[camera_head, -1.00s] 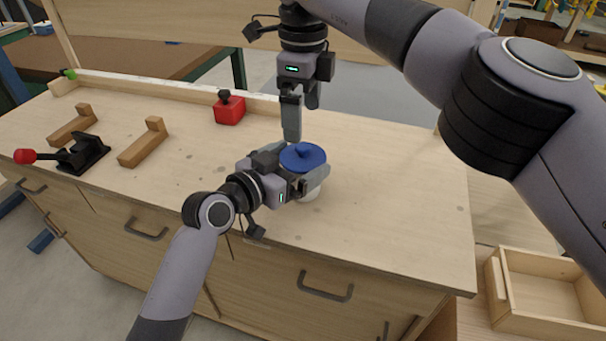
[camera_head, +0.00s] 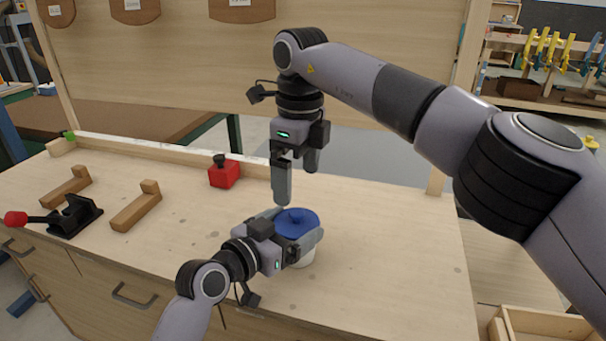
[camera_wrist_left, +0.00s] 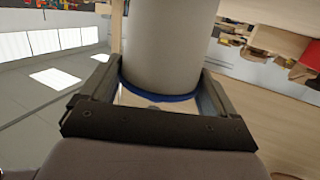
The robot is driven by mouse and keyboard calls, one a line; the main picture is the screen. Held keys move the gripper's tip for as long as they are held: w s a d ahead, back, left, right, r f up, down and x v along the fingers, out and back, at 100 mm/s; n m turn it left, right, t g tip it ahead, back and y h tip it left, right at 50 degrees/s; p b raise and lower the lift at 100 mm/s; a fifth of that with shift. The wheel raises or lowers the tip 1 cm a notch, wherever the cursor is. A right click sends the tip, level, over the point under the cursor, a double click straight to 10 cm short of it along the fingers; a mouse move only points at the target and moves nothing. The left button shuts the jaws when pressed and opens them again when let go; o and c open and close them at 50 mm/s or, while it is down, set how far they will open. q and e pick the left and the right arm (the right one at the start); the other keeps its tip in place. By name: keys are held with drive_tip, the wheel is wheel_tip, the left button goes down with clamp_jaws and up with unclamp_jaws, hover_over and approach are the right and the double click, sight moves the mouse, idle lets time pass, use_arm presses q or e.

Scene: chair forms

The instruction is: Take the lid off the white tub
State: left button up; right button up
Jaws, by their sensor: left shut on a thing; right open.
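The white tub (camera_head: 303,257) stands on the workbench, largely hidden by my left gripper. The blue round lid (camera_head: 297,223) with its raised knob sits on top. My left gripper (camera_head: 300,232) is shut on the tub, with a finger on either side just under the lid. In the left wrist view the pale tub wall (camera_wrist_left: 165,40) fills the space between the fingers, with a blue band along its edge. My right gripper (camera_head: 296,185) points down, open and empty. Its fingers hang above and slightly behind the lid, apparently apart from it.
A red block with a black knob (camera_head: 224,173) stands toward the bench's back. Two wooden L-shaped pieces (camera_head: 137,207) and a black clamp with a red-tipped handle (camera_head: 72,215) lie at left. The bench (camera_head: 400,250) is clear right of the tub. A wooden crate (camera_head: 550,325) sits lower right.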

sight(297, 212)
wheel_tip(297, 212, down, 8)
drive_tip(key=m, duration=0.2)
drive_tip(key=m+t, duration=0.1)
drive_tip(key=shift+w+f+m+y, duration=0.1)
drive_tip(key=shift+f+m+y, duration=0.2)
drive_tip(key=shift+y, duration=0.1)
idle(0.4)
drive_tip(key=c, duration=0.9)
drive_tip(key=shift+o, duration=0.2)
drive_tip(key=shift+r, duration=0.1)
